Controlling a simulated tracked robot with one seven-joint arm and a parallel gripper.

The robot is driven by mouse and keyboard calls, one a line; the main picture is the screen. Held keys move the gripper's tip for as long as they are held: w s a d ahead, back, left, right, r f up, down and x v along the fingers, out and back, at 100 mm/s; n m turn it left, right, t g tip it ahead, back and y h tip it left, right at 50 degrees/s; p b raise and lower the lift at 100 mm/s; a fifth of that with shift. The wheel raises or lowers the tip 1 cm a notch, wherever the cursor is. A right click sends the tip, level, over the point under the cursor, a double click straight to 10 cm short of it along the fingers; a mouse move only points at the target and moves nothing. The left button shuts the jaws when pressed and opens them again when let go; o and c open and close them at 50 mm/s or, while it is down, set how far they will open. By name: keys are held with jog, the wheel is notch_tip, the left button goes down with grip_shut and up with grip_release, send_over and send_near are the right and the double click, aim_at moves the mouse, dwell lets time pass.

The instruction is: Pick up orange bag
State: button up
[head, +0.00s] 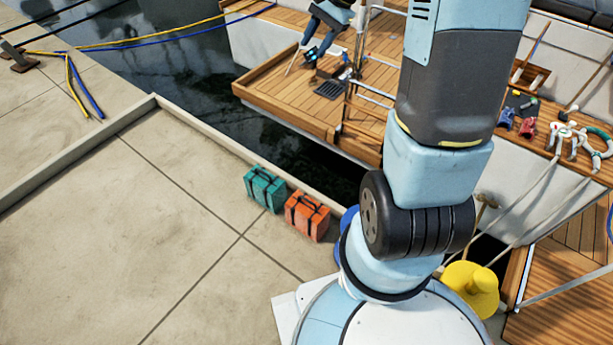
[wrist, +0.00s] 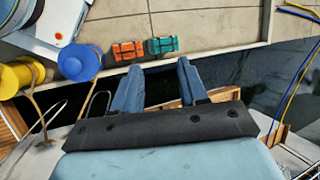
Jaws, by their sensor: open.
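The orange bag (head: 307,216) is a small case with dark straps, standing on the concrete dock by its raised edge. It also shows in the wrist view (wrist: 128,50), beyond my fingertips and a little left of the gap between them. My gripper (wrist: 157,66) is open, its two blue fingers apart with nothing between them. In the head view my gripper (head: 308,60) is at the top, in front of the boat deck and apart from the bag. No part of the bag's front is hidden in the head view.
A teal bag (head: 264,188) stands close beside the orange one. A blue bollard (wrist: 80,61) and a yellow bollard (head: 471,287) are near my base. A low kerb (head: 215,145) separates the dock from dark water. The dock left of the bags is clear.

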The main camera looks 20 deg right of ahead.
jog(key=w+d+f+m+y, duration=0.1)
jog(key=w+d+f+m, duration=0.2)
jog(key=f, duration=0.5)
jog(key=w+d+f+m+y, duration=0.1)
jog(key=w+f+m, duration=0.1)
jog(key=w+f, duration=0.4)
jog(key=m+t+y, duration=0.2)
jog(key=m+t, duration=0.2)
jog(key=m, duration=1.3)
send_near(308, 200)
jog(key=x, duration=1)
jog(key=shift+w+f, duration=0.1)
jog(key=shift+f, duration=0.3)
grip_shut()
